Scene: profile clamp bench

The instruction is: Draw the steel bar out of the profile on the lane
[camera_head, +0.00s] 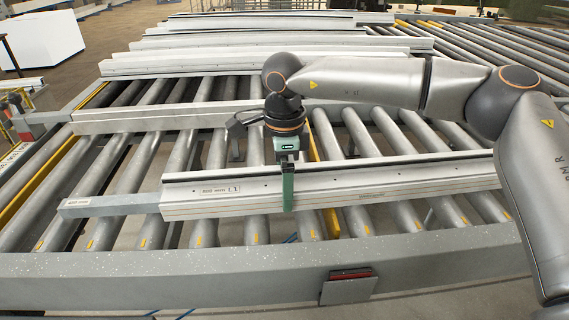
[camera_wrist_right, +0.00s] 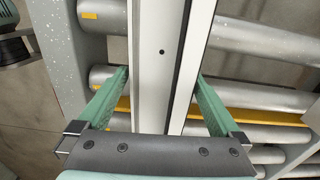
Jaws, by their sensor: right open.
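The light grey profile (camera_head: 400,183), with a label near its left end, lies across the rollers of the lane. It also shows in the right wrist view (camera_wrist_right: 150,70). My right gripper (camera_head: 288,200) is over the profile, right of the label's left part. In the wrist view its green fingers (camera_wrist_right: 163,76) are open on either side of the profile, with gaps. A green and dark part at that view's top left, seemingly my left gripper (camera_wrist_right: 18,40), is cut off.
The grey front rail (camera_head: 200,276) runs along the lane's near side, with a small red-edged block (camera_head: 349,287) on it. More profiles (camera_head: 250,62) lie behind. A yellow strip (camera_head: 45,180) lies left of the bar. Rollers around the bar's free end are clear.

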